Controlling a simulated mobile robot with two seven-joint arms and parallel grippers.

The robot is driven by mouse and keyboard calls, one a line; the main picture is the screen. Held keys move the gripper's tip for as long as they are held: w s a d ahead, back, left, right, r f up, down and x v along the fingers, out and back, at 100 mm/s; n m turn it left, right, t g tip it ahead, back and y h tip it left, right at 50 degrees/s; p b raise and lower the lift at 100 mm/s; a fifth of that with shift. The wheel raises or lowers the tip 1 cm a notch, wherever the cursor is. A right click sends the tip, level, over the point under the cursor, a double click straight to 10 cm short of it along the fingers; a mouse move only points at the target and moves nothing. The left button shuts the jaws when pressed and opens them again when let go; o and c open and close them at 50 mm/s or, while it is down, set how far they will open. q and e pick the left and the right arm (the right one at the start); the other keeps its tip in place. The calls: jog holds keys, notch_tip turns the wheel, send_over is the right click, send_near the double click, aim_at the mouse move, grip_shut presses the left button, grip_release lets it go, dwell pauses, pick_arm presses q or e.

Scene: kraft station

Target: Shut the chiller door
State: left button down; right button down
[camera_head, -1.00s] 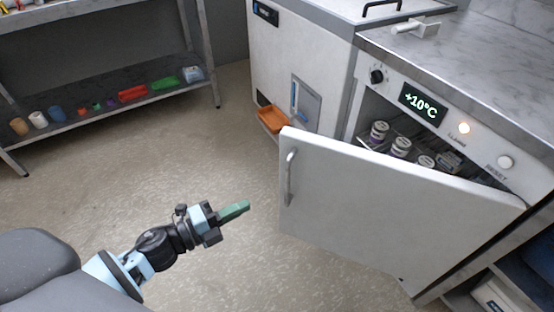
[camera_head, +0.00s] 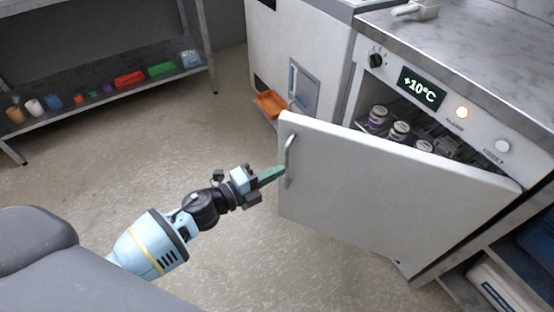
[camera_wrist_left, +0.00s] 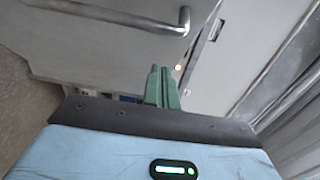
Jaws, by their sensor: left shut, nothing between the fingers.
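The white chiller door (camera_head: 380,190) stands ajar, hinged at its right side, with its free edge swung out to the left. A metal bar handle (camera_head: 289,156) is near that free edge; it also shows in the left wrist view (camera_wrist_left: 130,18). The chiller front panel (camera_head: 483,135) reads +10°C, with an orange light lit. My left gripper (camera_head: 280,171) is shut and empty, its green fingertips close to the door's free edge by the handle. Whether they touch the door I cannot tell. In the left wrist view the fingers (camera_wrist_left: 162,88) are together. My right gripper is not in view.
Several jars (camera_head: 398,131) stand on the rack inside the chiller. An orange tray (camera_head: 270,103) juts from the white cabinet (camera_head: 300,45) at left of the chiller. A shelf (camera_head: 100,105) with coloured items stands at far left. The floor between is clear.

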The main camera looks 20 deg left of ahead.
pick_arm(q)
jog(key=w, duration=0.4)
jog(key=shift+a, duration=0.35)
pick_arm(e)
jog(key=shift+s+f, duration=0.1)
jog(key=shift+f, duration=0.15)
pick_arm(q)
jog(key=shift+b, duration=0.3)
